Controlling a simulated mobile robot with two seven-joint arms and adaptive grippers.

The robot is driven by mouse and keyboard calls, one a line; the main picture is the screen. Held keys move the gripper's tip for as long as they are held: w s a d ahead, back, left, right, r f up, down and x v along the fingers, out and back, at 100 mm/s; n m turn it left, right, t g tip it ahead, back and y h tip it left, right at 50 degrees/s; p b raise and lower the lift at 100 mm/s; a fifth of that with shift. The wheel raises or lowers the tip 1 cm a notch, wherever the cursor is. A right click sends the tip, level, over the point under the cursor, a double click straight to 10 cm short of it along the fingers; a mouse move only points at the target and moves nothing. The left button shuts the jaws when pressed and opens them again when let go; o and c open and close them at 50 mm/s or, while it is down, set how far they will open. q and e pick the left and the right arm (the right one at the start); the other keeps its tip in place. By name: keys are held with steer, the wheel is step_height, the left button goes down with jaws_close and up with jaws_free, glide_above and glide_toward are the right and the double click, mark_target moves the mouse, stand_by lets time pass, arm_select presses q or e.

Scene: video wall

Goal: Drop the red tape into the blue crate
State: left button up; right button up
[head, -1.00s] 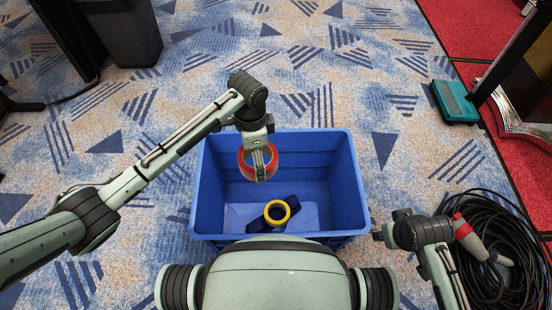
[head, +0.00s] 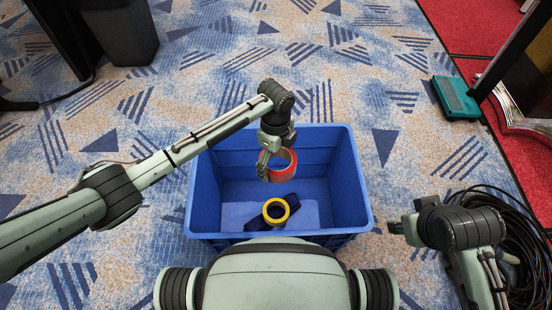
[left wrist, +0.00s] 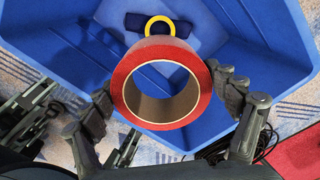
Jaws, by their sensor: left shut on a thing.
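The red tape (head: 292,168), a thick roll with a tan core, hangs in my left gripper (head: 268,167) above the inside of the blue crate (head: 206,190). In the left wrist view the red tape (left wrist: 160,46) sits between the two fingers of my left gripper (left wrist: 160,88), which is shut on it. The open blue crate (left wrist: 248,38) lies below the roll in that view. My right gripper (head: 396,228) is outside the crate's right side, apart from it; its finger opening is too small to judge.
A yellow roll (head: 276,211) and a dark blue item (head: 258,221) lie on the crate floor. A black cable coil (head: 515,225) lies at the right, partly behind my right arm. A teal box (head: 456,98) and a dark bin (head: 118,32) stand farther off. Patterned carpet beyond the crate is clear.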

arm_select(q)
steer(key=shift+f+b, duration=1.4)
steer(key=shift+f, duration=0.1)
arm_select(e)
steer(key=w+a+r+n+t+y, duration=0.1)
steer(key=w+a+r+t+y, duration=0.3)
steer(key=w+a+r+t, duration=0.4)
steer(key=shift+w+a+n, duration=0.3)
steer(key=shift+w+a, duration=1.3)
steer(key=shift+w, duration=0.35)
arm_select(q)
steer(key=o, duration=1.2)
step_height(320, 180, up, 12)
